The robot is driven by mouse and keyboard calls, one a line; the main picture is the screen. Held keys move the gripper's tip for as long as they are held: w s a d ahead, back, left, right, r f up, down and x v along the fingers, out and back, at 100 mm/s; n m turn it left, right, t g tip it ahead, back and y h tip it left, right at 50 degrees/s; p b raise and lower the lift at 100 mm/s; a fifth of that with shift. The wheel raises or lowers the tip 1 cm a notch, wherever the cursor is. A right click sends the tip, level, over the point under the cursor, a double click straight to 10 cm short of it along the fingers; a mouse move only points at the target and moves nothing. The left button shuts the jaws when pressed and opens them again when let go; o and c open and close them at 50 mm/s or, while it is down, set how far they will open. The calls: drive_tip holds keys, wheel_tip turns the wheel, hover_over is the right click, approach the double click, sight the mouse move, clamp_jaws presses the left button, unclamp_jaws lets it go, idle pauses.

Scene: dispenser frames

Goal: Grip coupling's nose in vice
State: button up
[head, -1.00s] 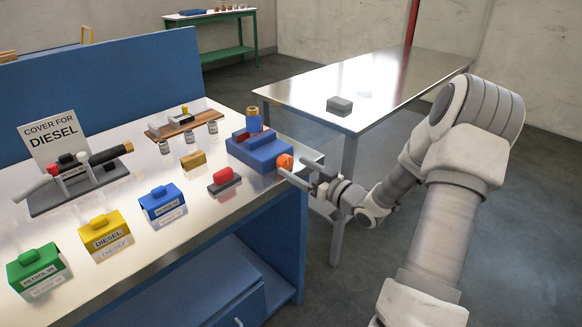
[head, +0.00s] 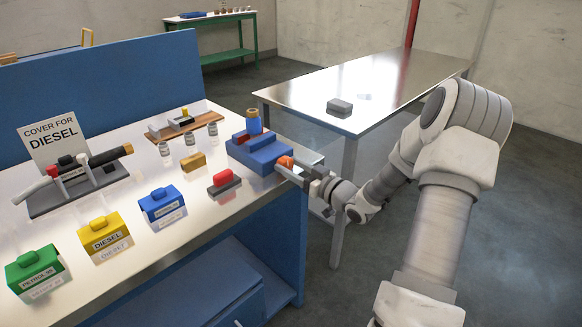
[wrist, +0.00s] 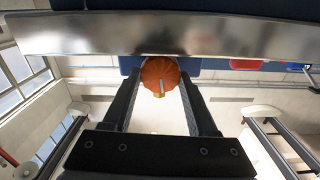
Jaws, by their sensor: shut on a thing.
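The blue vice (head: 262,158) stands at the right corner of the bench. The coupling (head: 253,114), with a brass-coloured top and a blue band below, stands upright at the vice's back. Its lower end is hidden, so I cannot tell how tightly the jaws hold its nose. An orange knob (head: 285,161) sticks out of the vice's front right side. My gripper (head: 288,169) is shut on this knob. In the wrist view the orange knob (wrist: 160,73) lies between the two dark fingertips.
Green, yellow (head: 105,234) and blue covers stand along the front of the bench, with a red-topped block (head: 224,183) near the vice. A nozzle on a stand (head: 80,180) is at left. A steel table (head: 375,85) with a grey block stands behind right.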

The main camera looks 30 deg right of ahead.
drive_tip(key=shift+r+m+p, duration=0.1)
drive_tip(key=shift+m+p, duration=0.2)
drive_tip(key=shift+p, duration=0.1)
drive_tip(key=shift+c, duration=0.3)
drive_tip(key=shift+m+p, duration=0.85)
drive_tip(key=shift+m, duration=0.05)
drive_tip(key=shift+d+m+p, duration=0.1)
drive_tip(key=shift+m+p, duration=1.1)
drive_tip(key=shift+m, duration=0.5)
drive_tip(key=o, duration=1.4)
drive_tip(key=shift+f, duration=0.2)
